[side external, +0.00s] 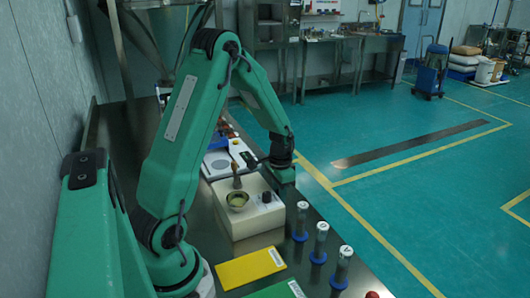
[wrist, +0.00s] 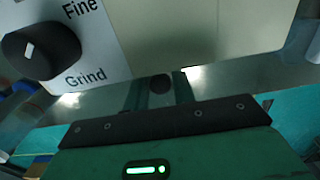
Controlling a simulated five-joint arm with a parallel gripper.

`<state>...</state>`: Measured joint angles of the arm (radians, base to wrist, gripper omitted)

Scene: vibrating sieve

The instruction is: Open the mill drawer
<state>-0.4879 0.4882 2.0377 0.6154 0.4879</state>
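In the wrist view the mill shows as a pale front panel (wrist: 205,30) with a black knob (wrist: 40,50) at upper left, marked "Fine" and "Grind". A small dark round knob (wrist: 160,84), perhaps the drawer's handle, lies between the two green fingers of my gripper (wrist: 160,92). The fingers stand apart on either side of it. I cannot tell whether they press on it. The drawer's edges are not clear.
A white block with a small bowl (side external: 238,201) and knob stands close to my gripper. Several blue-based tubes (side external: 320,243) stand on the bench's right edge. A yellow card (side external: 250,268) lies in front. A white device with a grey disc (side external: 220,164) stands behind the block.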

